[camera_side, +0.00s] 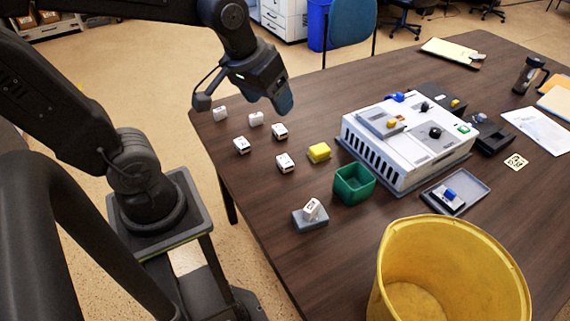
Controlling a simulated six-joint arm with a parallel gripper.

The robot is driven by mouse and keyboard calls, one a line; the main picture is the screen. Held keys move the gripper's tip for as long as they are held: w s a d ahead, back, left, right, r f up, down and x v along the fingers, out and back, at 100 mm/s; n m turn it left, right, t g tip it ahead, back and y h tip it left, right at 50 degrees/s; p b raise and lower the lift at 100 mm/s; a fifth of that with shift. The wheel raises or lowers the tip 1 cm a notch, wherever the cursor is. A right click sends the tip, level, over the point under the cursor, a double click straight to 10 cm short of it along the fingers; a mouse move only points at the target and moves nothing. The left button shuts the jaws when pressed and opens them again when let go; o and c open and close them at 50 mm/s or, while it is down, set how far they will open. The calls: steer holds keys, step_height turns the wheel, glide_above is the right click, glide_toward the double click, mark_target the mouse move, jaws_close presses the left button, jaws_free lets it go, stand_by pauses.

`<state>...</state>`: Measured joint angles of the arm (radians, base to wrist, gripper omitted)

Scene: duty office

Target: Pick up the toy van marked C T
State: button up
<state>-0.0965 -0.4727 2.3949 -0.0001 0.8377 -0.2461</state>
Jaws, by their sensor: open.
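Several small white toy vans stand on the near-left part of the dark wooden table. One van (220,114) is at the left edge, with another van (256,118) to its right. A third van (280,131), a van (242,145) and a van (285,162) stand closer to the camera. Another white piece (312,208) sits tilted on a small grey block (311,221). Dark marks show on some of them, but they are too small to read, so I cannot tell which is C T. My gripper (282,101) is open and empty, above the table and apart from the vans.
A yellow block (319,152) and an open green box (355,184) stand right of the vans. A large white device (408,140) is beyond them. A grey tray (470,187) lies at right. A big yellow bucket (448,262) blocks the front right.

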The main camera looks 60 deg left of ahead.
steer(key=w+a+f+n+g, duration=0.2)
steer(key=w+a+f+n, duration=0.5)
steer(key=w+f, duration=0.15)
steer(key=n+g, duration=0.2)
steer(key=n, duration=0.5)
glide_toward(284, 159)
steer(key=f, duration=1)
steer(key=shift+w+a+f, duration=0.15)
steer(key=shift+w+f, duration=0.05)
steer(key=shift+f, duration=0.2)
steer(key=shift+c, duration=0.3)
steer(key=c, duration=0.9)
steer(key=shift+c, duration=0.2)
steer(key=shift+r, duration=0.2)
